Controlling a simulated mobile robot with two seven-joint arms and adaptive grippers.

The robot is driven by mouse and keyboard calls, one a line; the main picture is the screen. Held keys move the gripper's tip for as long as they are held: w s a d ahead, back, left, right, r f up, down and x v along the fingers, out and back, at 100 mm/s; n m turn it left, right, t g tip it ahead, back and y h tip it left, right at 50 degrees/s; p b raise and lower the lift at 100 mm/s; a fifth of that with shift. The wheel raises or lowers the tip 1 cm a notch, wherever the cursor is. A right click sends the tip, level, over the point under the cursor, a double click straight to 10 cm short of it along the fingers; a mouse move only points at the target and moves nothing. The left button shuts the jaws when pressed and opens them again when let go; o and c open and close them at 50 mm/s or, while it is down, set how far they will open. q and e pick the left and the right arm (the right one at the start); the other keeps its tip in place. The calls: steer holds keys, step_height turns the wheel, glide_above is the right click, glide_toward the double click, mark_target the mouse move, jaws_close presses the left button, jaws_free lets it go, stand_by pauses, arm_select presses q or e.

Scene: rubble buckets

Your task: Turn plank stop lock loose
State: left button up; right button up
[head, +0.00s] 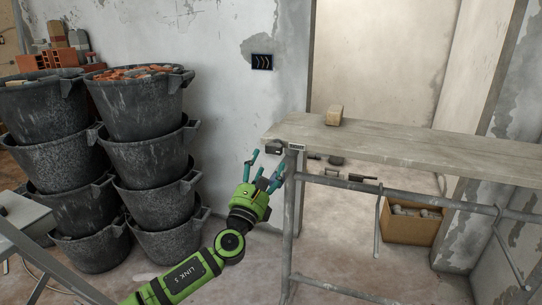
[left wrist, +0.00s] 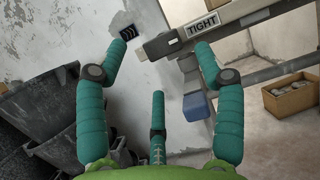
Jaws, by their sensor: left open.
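The pale plank (head: 420,152) lies across a grey metal trestle. At its left end is a small plate that reads "TIGHT" (left wrist: 202,26) in the left wrist view. Below hangs a grey part with a blue end (left wrist: 195,106), perhaps the lock handle. My left gripper (head: 265,164), green with teal fingers, is open and empty just left of and below the plank end. In the left wrist view its fingers (left wrist: 161,60) frame the block, with no clear contact. My right gripper is out of view.
Tall stacks of black rubble buckets (head: 150,155) stand at the left. Hooks (head: 378,215) hang from the trestle rail. A cardboard box (head: 408,228) stands on the floor behind.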

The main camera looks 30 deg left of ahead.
mark_target(272, 151)
arm_select(q)
steer(key=shift+x, duration=2.7)
steer(key=shift+w+f, duration=0.1)
steer(key=shift+f, duration=0.05)
steer(key=c, duration=1.3)
